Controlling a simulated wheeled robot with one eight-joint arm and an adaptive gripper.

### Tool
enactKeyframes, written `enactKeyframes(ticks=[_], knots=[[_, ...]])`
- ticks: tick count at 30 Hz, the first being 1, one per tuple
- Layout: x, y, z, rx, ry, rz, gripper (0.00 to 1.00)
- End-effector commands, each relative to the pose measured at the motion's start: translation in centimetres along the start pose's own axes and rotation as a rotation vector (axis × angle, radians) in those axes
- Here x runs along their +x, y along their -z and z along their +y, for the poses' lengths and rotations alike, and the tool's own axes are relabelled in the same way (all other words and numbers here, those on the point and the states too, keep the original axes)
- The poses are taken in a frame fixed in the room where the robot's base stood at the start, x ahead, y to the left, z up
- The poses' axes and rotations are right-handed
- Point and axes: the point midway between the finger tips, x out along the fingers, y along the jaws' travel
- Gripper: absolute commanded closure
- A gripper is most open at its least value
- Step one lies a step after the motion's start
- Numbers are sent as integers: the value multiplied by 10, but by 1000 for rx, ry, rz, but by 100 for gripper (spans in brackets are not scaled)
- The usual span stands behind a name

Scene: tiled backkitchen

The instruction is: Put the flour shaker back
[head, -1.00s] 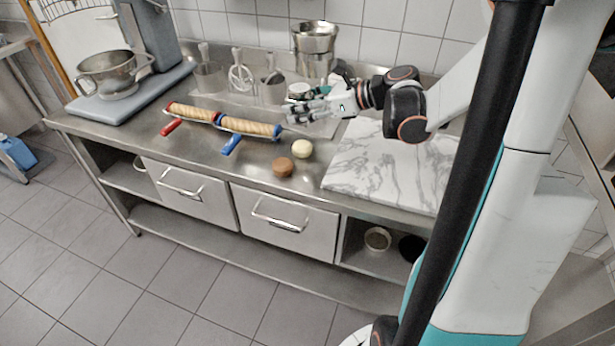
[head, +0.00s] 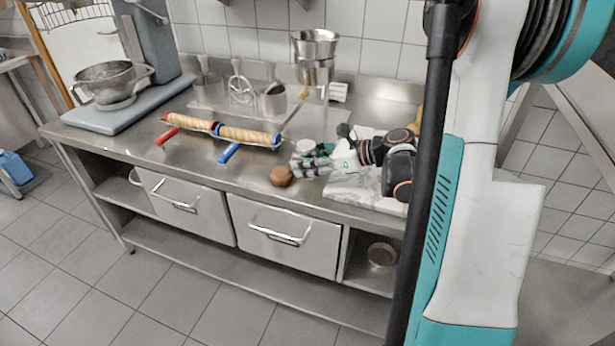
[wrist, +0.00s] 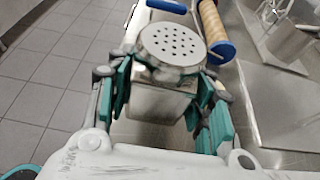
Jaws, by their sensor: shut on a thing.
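The flour shaker is a silver metal can with a round perforated lid. In the wrist view the flour shaker (wrist: 170,46) stands between the teal-padded fingers of my gripper (wrist: 163,92), which are shut on its body. In the head view my gripper (head: 312,163) is over the front part of the steel counter. The shaker's pale lid (head: 305,146) shows just behind the fingers, and its body is mostly hidden. Whether its base touches the counter cannot be told.
A brown ball (head: 281,176) lies close in front of my gripper. Rolling pins with red and blue handles (head: 229,153) lie to its left. A marble slab (head: 350,190) lies under my wrist.

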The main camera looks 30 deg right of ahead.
Motion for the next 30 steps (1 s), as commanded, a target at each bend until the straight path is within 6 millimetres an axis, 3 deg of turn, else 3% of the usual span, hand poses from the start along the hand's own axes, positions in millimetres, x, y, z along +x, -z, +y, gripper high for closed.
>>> enactKeyframes(ticks=[10, 21, 22, 24, 30], knots=[[16, 39, 0, 0, 0, 0, 80], [17, 42, 0, 0, 0, 0, 80], [17, 41, 0, 0, 0, 0, 45], [17, 40, 0, 0, 0, 0, 32], [17, 40, 0, 0, 0, 0, 32]])
